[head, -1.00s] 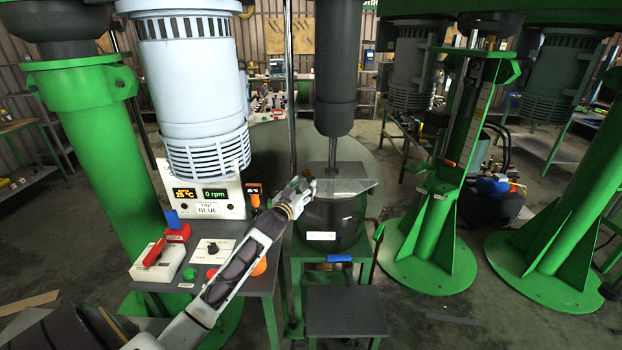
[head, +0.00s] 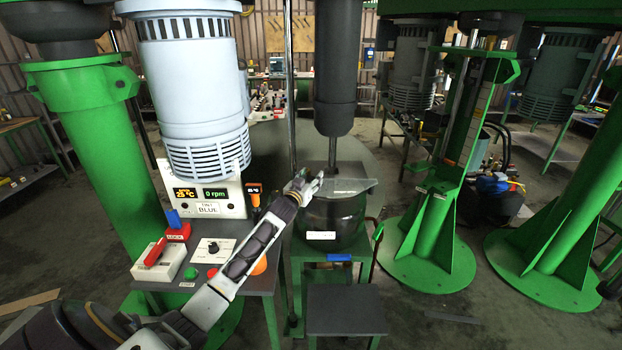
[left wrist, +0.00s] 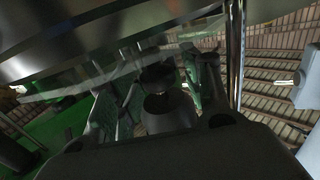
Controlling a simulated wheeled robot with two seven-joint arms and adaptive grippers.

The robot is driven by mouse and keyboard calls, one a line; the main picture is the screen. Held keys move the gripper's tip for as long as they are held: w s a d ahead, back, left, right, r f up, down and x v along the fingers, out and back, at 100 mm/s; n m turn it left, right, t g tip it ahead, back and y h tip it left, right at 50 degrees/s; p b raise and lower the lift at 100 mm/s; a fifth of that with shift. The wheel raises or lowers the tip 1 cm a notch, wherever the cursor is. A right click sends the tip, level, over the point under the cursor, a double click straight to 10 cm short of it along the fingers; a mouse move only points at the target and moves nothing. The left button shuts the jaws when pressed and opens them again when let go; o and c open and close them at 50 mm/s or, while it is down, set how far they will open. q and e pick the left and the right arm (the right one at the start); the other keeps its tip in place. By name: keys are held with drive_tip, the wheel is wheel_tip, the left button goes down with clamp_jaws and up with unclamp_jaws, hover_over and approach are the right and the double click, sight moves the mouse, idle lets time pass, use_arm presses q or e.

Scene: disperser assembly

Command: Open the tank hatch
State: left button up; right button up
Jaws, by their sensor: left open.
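The tank (head: 335,222) is a dark round vessel on a green stand, under a dark vertical shaft. Its hatch (head: 352,182) is a clear flat plate lying across the top, and it looks level. My left gripper (head: 313,182) is at the left front edge of the hatch, with its fingers open. In the left wrist view the open gripper (left wrist: 160,82) sits just below a clear plate edge (left wrist: 130,66). I cannot tell whether the fingers touch the plate. My right gripper is not in view.
A control table with a display box (head: 216,198), a red switch (head: 155,252) and buttons stands left of the tank. A pale blue motor housing (head: 195,90) hangs above it. A dark step (head: 345,310) is in front. Green columns (head: 430,230) stand to the right.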

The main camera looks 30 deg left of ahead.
use_arm(q)
drive_tip(key=shift+w, duration=0.15)
clamp_jaws()
idle(0.4)
